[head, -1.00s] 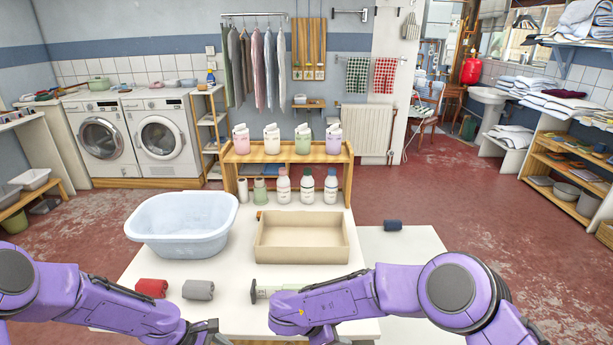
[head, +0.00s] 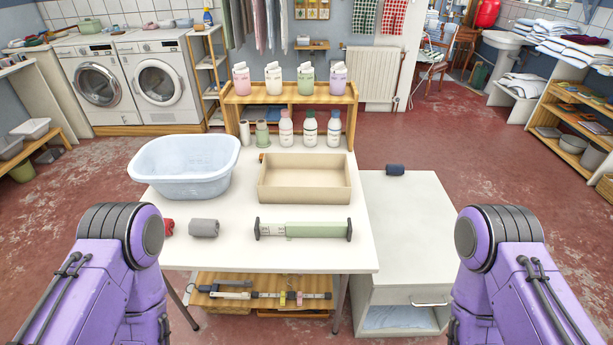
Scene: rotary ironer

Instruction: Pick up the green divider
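The green divider (head: 319,230) is a long pale green bar with a white section at its left and dark end plates. It lies on the front part of the white table (head: 250,258), in front of the beige tray (head: 305,193). Nothing touches it. Only purple links of my two arms show, at the lower left and lower right. Both grippers are out of view, so I cannot see whether they are open or shut.
A grey roll (head: 204,228) and a partly hidden red roll (head: 168,228) lie left of the divider. A pale blue tub (head: 184,170) stands behind them. A dark blue roll (head: 396,169) lies on the lower white cabinet (head: 410,215), whose top is otherwise clear.

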